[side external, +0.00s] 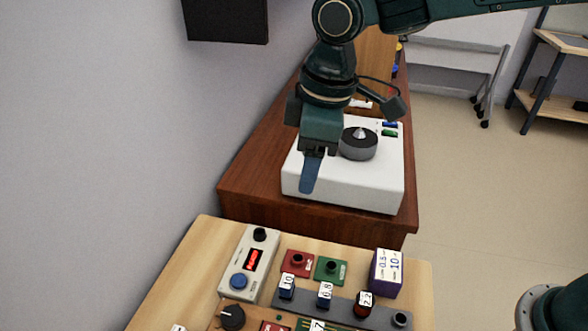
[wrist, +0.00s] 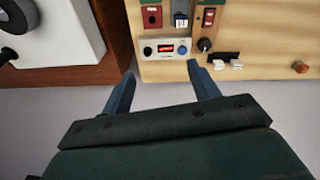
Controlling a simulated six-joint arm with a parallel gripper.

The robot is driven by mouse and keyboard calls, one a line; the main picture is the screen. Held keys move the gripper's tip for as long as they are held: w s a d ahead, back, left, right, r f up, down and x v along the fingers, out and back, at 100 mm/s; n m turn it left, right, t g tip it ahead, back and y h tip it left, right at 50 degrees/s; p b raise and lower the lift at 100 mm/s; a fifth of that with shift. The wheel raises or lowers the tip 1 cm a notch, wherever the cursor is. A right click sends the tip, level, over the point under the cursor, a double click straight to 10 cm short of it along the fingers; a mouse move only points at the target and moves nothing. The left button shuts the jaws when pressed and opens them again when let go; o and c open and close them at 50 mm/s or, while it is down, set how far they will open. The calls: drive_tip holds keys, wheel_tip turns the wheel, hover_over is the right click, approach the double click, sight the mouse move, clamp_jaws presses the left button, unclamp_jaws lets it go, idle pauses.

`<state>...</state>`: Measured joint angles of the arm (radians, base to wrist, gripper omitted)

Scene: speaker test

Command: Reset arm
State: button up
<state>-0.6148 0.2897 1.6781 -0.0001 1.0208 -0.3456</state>
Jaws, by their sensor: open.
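My gripper (side external: 311,172) hangs pointing down in front of the white box in the side view, its blue fingers overlapping one another from that angle. In the wrist view my gripper (wrist: 163,92) shows two blue fingers spread wide apart with nothing between them. The white box (side external: 345,190) has a dark round speaker-like part (side external: 358,144) with a pale cone tip on top. It stands on a brown wooden table (side external: 250,190). Whether the fingers clear the box is hard to tell from the side view.
A light wooden bench (side external: 200,250) in front carries a grey meter with a red display (side external: 253,260), a red block (side external: 297,262), a green block (side external: 331,270), a purple box (side external: 386,272) and a grey rack (side external: 340,305) with labelled pieces. A black panel (side external: 226,20) is on the wall.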

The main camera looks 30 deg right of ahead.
drive_tip(key=shift+d, duration=0.15)
drive_tip(key=s+d+r+m+t, duration=0.1)
drive_tip(key=s+d+r+m, duration=0.25)
drive_tip(key=d, duration=0.45)
drive_tip(key=s+d+r+m+t, duration=0.1)
drive_tip(key=s+d+r+m, duration=0.2)
drive_tip(key=d, duration=0.6)
drive_tip(key=s+d+f+m+t, duration=0.1)
drive_tip(key=s+d+m, duration=0.1)
drive_tip(key=s+d, duration=0.2)
drive_tip(key=s+d+f+m+t+h, duration=0.1)
drive_tip(key=s+d+f+m, duration=0.1)
drive_tip(key=s+d, duration=0.3)
drive_tip(key=s, duration=0.4)
drive_tip(key=shift+s+d, duration=0.2)
drive_tip(key=shift+f+m, duration=0.1)
drive_tip(key=shift+m, duration=0.15)
